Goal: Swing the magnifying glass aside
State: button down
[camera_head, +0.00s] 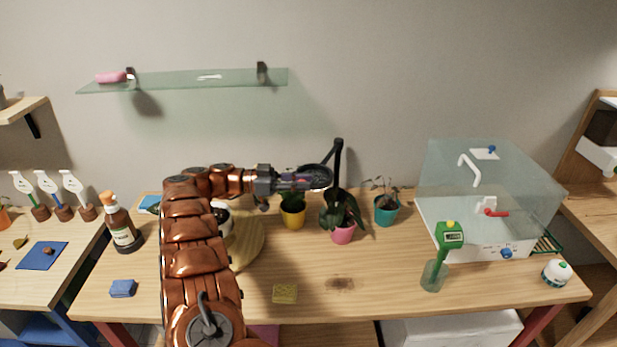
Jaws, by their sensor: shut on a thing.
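The magnifying glass (320,170) is a dark round lens on a black jointed stand. The stand rises behind the pink pot (343,234) with its dark-leaved plant (335,217). My copper arm reaches in from the front left. My gripper (312,182) is shut on the magnifying glass at its near left edge, above and between the yellow pot (292,218) and the pink pot. The fingertips overlap the lens, so the exact grip is hard to see. The foot of the stand is hidden.
A teal pot (386,215) stands right of the pink one. A clear-lidded box (480,238) and a green meter in a glass (450,236) are at the right. A brown bottle (121,222) stands left. A glass shelf (200,81) hangs above.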

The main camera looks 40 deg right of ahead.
jog(key=shift+w+a+g, duration=0.2)
jog(key=shift+w+g, duration=0.1)
jog(key=shift+w+m+y, duration=0.1)
jog(key=shift+m+y, duration=0.2)
jog(key=c, duration=1)
grip_release()
jog(key=shift+c, duration=0.2)
jog(key=shift+r, duration=0.1)
notch_tip(320, 180, up, 10)
jog(key=shift+f, duration=0.1)
